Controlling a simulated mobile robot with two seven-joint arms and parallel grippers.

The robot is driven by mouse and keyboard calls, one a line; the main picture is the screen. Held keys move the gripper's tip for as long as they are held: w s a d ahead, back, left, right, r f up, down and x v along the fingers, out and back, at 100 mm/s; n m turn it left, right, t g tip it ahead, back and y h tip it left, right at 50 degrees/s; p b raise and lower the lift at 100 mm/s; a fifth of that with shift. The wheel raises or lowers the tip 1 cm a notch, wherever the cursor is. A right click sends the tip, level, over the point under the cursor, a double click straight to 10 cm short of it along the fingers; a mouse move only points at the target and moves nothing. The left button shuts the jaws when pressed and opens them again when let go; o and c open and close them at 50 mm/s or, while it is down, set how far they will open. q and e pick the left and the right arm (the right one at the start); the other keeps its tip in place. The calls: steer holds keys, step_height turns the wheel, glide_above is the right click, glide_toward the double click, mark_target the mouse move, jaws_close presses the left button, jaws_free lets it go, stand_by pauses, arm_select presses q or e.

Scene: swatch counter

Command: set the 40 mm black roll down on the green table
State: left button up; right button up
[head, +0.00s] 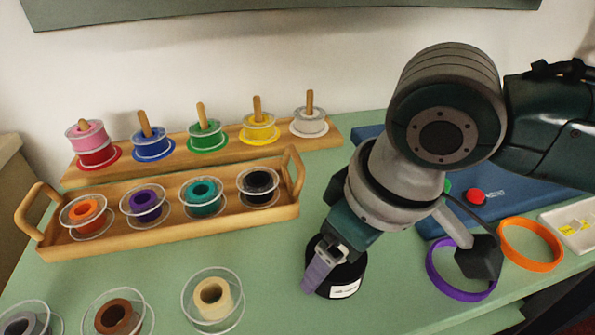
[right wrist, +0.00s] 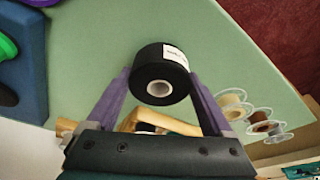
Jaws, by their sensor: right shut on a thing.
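A black roll (head: 350,274) with a white label is between the purple fingers of my right gripper (head: 333,268), low over the green table (head: 255,262). In the right wrist view the roll (right wrist: 160,68) shows its pale hollow core, with a finger of my right gripper (right wrist: 160,86) on each side. The gripper is shut on it. The head view shows only one finger clearly, and I cannot tell whether the roll's underside touches the table. My left gripper is not in view.
A wooden tray (head: 170,238) holds several spools, one of them black (head: 258,182). Behind it is a peg rack (head: 175,166). Loose spools, including a cream one (head: 212,292), lie front left. A purple ring (head: 432,276) and an orange ring (head: 556,262) lie right. Table between cream spool and roll is clear.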

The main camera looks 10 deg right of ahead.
mark_target(359, 270)
steer(key=o, duration=1.1)
steer(key=shift+f, duration=0.1)
steer(key=shift+o, duration=0.2)
steer(key=p+v, duration=0.4)
steer(key=v, duration=0.7)
steer(key=s+a+y, duration=0.2)
steer(key=s+a, duration=0.2)
steer(key=s, duration=0.1)
steer(key=s+d+f+m+h, duration=0.3)
steer(key=s+d+f+m, duration=0.1)
steer(key=s+d, duration=0.4)
steer(key=shift+s+d+t, duration=0.3)
steer(key=shift+d+t, duration=0.1)
steer(key=shift+d, duration=0.85)
